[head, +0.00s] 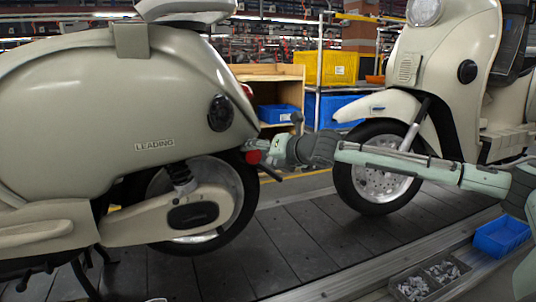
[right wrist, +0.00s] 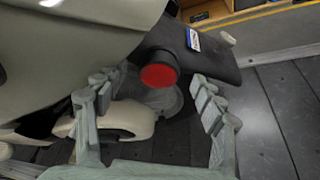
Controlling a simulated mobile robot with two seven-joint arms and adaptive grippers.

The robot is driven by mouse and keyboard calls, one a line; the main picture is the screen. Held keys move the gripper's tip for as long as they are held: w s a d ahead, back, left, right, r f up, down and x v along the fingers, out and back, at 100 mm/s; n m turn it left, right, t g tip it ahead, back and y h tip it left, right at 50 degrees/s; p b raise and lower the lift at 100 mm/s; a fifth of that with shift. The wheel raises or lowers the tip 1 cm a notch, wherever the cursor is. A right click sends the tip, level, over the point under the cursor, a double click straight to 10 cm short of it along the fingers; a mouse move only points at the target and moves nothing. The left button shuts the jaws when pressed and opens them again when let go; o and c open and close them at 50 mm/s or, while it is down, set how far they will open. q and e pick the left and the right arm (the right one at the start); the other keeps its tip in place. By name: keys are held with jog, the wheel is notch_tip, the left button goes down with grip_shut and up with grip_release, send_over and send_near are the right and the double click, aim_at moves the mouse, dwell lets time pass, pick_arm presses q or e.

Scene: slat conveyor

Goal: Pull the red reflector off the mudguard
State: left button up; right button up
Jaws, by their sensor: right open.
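The red reflector (head: 254,157) is a small round disc at the tail of the cream scooter on the left. In the right wrist view the reflector (right wrist: 158,76) faces the camera on a dark mount at the dark mudguard (right wrist: 185,52). My right gripper (head: 257,149) is open at the scooter's tail. In the right wrist view the fingers of my right gripper (right wrist: 153,92) spread to either side of the reflector, with visible gaps and nothing between them gripped. In the head view the gripper hides most of the mudguard.
The cream scooter (head: 110,95) stands on the slat conveyor (head: 285,245). Another scooter's front wheel (head: 375,180) is behind my right arm. A blue bin (head: 500,236) and a tray of small parts (head: 412,289) sit at the lower right. Shelving with bins is behind.

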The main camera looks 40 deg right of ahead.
jog(key=shift+x, duration=1.1)
pick_arm(q)
jog(key=shift+w+d+r, duration=0.15)
jog(key=shift+d+r, duration=0.1)
jog(key=shift+r, duration=0.2)
pick_arm(e)
grip_shut()
jog(key=shift+s, duration=0.2)
pick_arm(q)
jog(key=shift+f, duration=0.1)
pick_arm(e)
jog(key=shift+s+a, duration=0.25)
jog(key=shift+s, duration=0.8)
pick_arm(q)
jog(key=shift+w+t, duration=0.1)
jog(key=shift+t, duration=0.2)
jog(key=shift+f+b, duration=1.1)
jog(key=shift+b, duration=0.15)
pick_arm(e)
jog(key=s+a, duration=0.2)
jog(key=s, duration=0.6)
jog(key=shift+s, duration=0.4)
